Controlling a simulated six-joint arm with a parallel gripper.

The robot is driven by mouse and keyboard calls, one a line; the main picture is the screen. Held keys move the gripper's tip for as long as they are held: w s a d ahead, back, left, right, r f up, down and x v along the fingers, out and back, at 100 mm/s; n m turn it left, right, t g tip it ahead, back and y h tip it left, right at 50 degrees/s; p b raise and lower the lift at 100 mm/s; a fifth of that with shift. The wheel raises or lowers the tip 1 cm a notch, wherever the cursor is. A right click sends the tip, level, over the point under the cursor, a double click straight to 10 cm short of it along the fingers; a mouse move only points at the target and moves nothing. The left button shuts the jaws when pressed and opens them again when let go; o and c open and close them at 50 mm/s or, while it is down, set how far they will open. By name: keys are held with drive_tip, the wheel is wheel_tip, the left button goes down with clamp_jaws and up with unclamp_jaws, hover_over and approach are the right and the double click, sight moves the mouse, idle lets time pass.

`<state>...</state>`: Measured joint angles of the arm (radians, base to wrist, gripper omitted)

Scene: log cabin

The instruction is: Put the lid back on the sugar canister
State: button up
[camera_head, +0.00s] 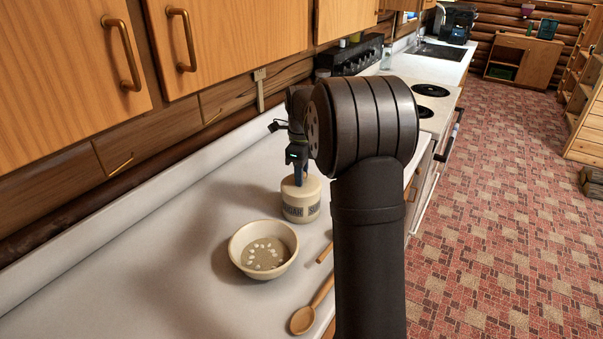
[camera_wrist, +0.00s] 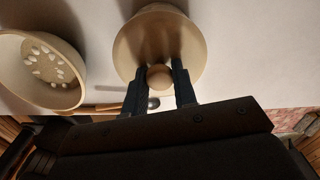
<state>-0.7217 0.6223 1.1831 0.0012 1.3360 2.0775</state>
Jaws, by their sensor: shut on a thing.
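The cream sugar canister (camera_head: 300,208), with dark lettering, stands upright on the white counter, partly hidden by my arm at its right. Its round lid (camera_wrist: 146,35) with a ball knob (camera_wrist: 159,77) fills the top middle of the wrist view. My gripper (camera_head: 299,178) points down at the canister's top. In the wrist view its two fingers stand on either side of the knob, shut on it. The lid is at the canister's mouth; I cannot tell whether it is fully seated.
A cream bowl (camera_head: 234,252) with white pieces in it stands just left of the canister. A wooden spoon (camera_head: 303,319) lies near the counter's front edge. The stove (camera_head: 431,91) is beyond my arm. The counter (camera_head: 120,285) to the left is clear.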

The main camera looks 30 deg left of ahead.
idle(0.3)
drive_tip(key=o, duration=1.5)
drive_tip(key=shift+o, duration=0.2)
drive_tip(key=shift+r, duration=3.5)
drive_tip(key=shift+c, duration=0.2)
clamp_jaws()
drive_tip(key=shift+f, duration=0.1)
